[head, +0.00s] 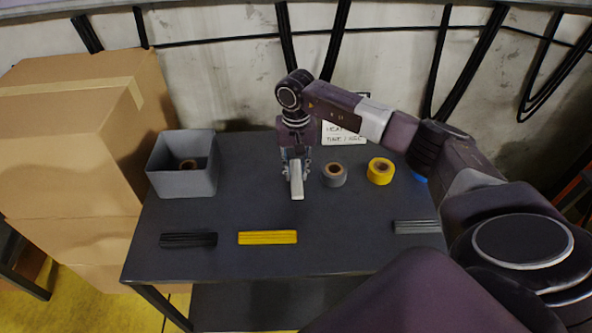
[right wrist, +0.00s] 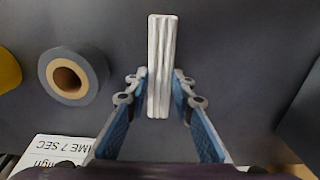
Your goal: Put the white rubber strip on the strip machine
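The white rubber strip (head: 297,188) is a short ribbed bar. It points from my right gripper toward the near side of the table in the head view. In the right wrist view the strip (right wrist: 162,65) stands lengthwise between the fingertips. My right gripper (head: 296,165) points down over the back middle of the table. Its fingers (right wrist: 161,85) are closed against both sides of the strip. I cannot tell the exact height of the strip above the table. I cannot make out a strip machine. My left gripper is not in view.
The dark table (head: 210,265) holds black (head: 188,240), yellow (head: 267,238) and grey (head: 416,227) strips. A grey tape roll (head: 334,175) and a yellow one (head: 380,171) stand right of the gripper. A grey bin (head: 182,182) is at left, a sign (head: 344,134) behind.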

